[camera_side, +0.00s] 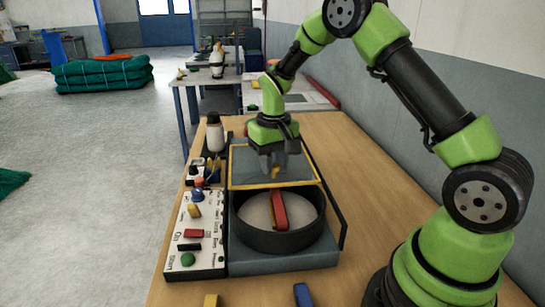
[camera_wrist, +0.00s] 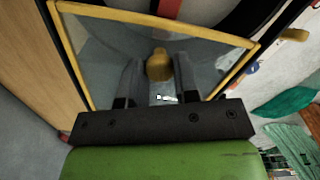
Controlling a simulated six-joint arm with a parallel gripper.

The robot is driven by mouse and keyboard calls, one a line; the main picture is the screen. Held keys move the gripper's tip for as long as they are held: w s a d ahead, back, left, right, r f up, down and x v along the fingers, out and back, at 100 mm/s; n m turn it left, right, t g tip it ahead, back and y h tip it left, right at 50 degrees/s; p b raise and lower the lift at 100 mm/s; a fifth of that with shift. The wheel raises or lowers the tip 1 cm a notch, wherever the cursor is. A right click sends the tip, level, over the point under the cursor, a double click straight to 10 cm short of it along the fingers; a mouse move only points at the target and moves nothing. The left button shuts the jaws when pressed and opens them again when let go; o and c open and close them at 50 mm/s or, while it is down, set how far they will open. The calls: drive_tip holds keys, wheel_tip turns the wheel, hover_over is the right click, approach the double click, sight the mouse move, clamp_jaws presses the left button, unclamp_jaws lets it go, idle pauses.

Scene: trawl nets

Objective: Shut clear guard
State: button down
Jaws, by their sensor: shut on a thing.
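The clear guard (camera_side: 245,168) is a see-through panel in a yellow frame. It lies behind the round dark drum (camera_side: 277,239), its front edge near the drum's back rim, so the drum's top is uncovered. In the wrist view the guard (camera_wrist: 103,45) spans the upper picture. My gripper (camera_side: 277,174) is over the guard, pointing down. It is shut on the guard's yellow knob (camera_wrist: 158,65), with one finger on each side of it. A red bar (camera_side: 280,210) lies across the drum's pale inside.
A control panel (camera_side: 182,222) with a green button (camera_side: 187,259), switches and a blue knob (camera_side: 197,195) runs along the left. A white bottle with a dark top (camera_side: 215,138) stands behind it. A yellow block (camera_side: 211,300) and blue block (camera_side: 303,295) lie in front.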

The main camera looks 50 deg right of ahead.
drive_tip(key=s+a, duration=1)
drive_tip(key=c, duration=0.8)
unclamp_jaws()
drive_tip(key=shift+c, duration=0.2)
wheel_tip(320, 180, up, 10)
